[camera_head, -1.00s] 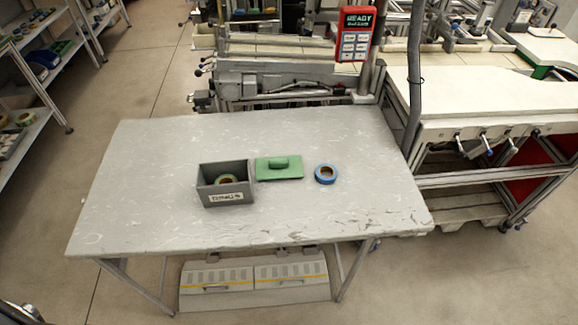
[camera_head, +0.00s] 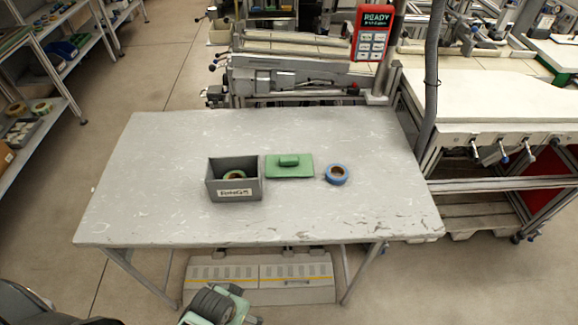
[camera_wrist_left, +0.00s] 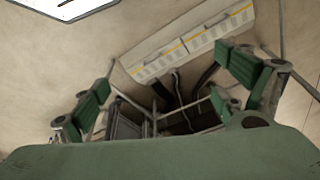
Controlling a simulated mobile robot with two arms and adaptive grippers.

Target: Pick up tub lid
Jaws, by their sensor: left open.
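The tub lid (camera_head: 290,172) is a flat green rectangle with a raised handle, lying on the table just right of the tub and apart from the blue tape reel. The open grey tub (camera_head: 234,187) has a white label on its front and a reel (camera_head: 234,175) inside. My left gripper (camera_wrist_left: 164,60) shows in the left wrist view with its two green-padded fingers spread and nothing between them. In the head view, part of my left arm shows at the bottom edge, in front of the table and well short of the lid. My right gripper is not in view.
The blue tape reel (camera_head: 337,174) lies right of the lid. The grey table (camera_head: 150,190) is otherwise clear. A red device reading READY (camera_head: 371,32) stands behind it, among machinery. A pale workbench (camera_head: 490,95) is at the right. A grey-white box (camera_head: 260,280) lies on the floor under the table.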

